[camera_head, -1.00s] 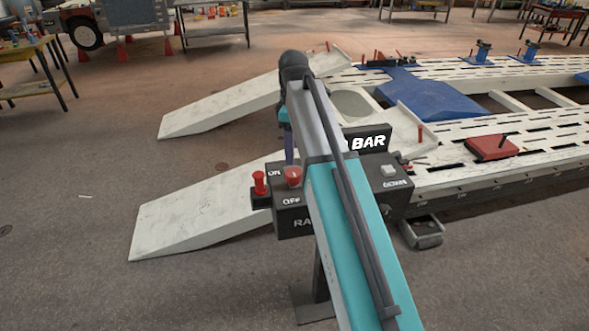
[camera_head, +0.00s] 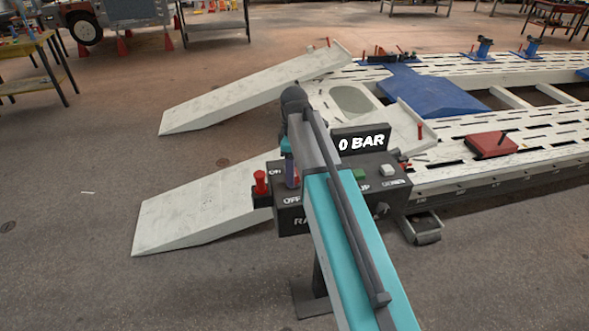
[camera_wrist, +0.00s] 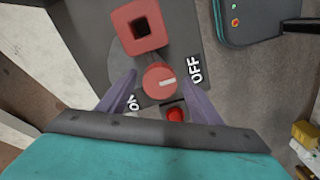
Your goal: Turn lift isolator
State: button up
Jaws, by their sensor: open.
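The lift isolator is a round red knob (camera_wrist: 159,80) with a white mark, on a dark control box (camera_head: 297,222) labelled ON and OFF. In the wrist view its white mark points right, toward the OFF label. My gripper (camera_wrist: 160,76) is open, with one purple finger on each side of the knob. I cannot tell whether either finger touches it. In the head view my gripper (camera_head: 291,172) is over the box's left part and hides the knob.
A red square-topped post (camera_wrist: 142,28) is close beyond the knob, and a small red lamp or button (camera_wrist: 175,115) is on the near side. A "0 BAR" display (camera_head: 361,141), a green button (camera_head: 359,174) and a white button (camera_head: 386,170) are to the right. White ramps (camera_head: 200,210) lie behind.

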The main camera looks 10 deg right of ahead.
jog(key=shift+f, duration=0.15)
grip_shut()
jog(key=shift+d, duration=0.1)
